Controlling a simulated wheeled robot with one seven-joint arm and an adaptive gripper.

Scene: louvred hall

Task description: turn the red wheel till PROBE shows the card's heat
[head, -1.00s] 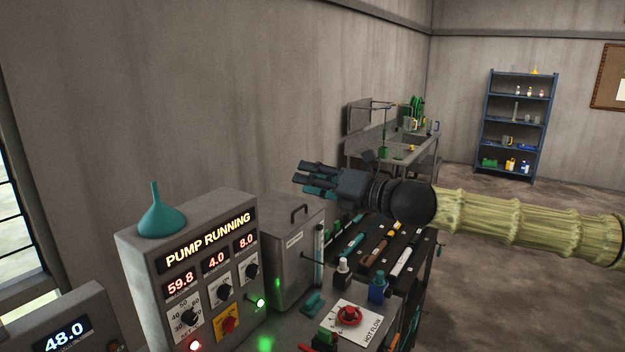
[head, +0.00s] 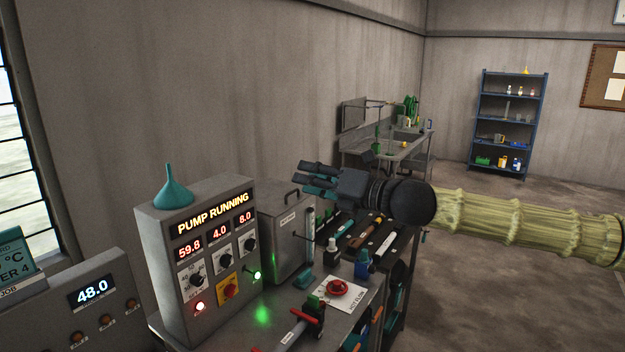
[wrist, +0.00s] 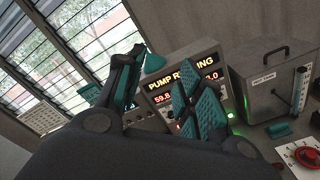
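The red wheel (head: 337,287) sits on a white plate lettered HOT FLOW on the bench; it also shows at the right edge of the wrist view (wrist: 308,157). The pump panel (head: 195,222) reads PUMP RUNNING, with red displays 59.8, 4.0 and 8.0. A second display at the lower left reads 48.0 (head: 92,290); I cannot read which one is PROBE. My gripper (head: 312,177) is open and empty, in the air above the bench, away from the wheel.
A lidded metal bath (head: 285,240) stands behind the wheel. A red-handled valve (head: 302,325), a dark bottle (head: 362,264) and a white-capped bottle (head: 331,251) are near the wheel. A teal funnel (head: 173,190) tops the panel. Floor at right is clear.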

